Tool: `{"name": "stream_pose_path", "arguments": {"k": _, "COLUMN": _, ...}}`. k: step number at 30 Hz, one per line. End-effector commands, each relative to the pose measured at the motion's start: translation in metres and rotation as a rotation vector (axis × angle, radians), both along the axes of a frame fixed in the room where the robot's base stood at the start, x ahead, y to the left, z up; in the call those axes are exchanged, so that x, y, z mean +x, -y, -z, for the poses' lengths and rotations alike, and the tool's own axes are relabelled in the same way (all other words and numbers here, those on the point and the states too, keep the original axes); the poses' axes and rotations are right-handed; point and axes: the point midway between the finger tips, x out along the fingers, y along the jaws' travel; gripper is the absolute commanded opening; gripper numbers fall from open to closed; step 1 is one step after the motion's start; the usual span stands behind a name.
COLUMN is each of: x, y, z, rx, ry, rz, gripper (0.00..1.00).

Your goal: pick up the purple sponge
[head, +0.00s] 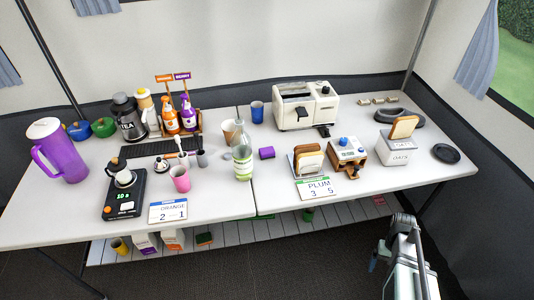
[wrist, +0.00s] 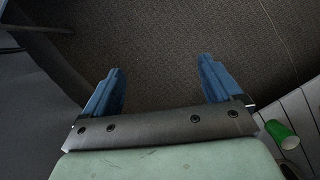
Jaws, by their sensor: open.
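A small purple block (head: 267,153), which looks like the purple sponge, lies on the white table near its middle. It is right of the striped glass and below the toaster in the head view. My gripper (wrist: 160,78) is open and empty in the wrist view, its two blue fingers wide apart above the dark floor. In the head view my gripper (head: 378,256) is off the table's front edge at the lower right, well apart from the sponge and partly hidden by my arm. The sponge is not in the wrist view.
A slatted shelf (head: 255,229) runs under the table; a green cup (wrist: 282,133) is on the slats.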

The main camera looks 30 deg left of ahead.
Motion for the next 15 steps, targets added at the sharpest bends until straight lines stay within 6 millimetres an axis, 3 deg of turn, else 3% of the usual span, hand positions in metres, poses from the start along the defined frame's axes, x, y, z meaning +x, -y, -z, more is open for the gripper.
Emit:
{"name": "stream_pose_path", "arguments": {"k": 3, "x": 0.032, "y": -0.014, "z": -0.029, "rx": -0.002, "ry": 0.034, "rz": -0.032, "gripper": 0.92}}
{"name": "stream_pose_path", "arguments": {"k": 15, "x": 0.112, "y": -0.061, "z": -0.141, "rx": -0.009, "ry": 0.134, "rz": -0.127, "gripper": 0.92}}
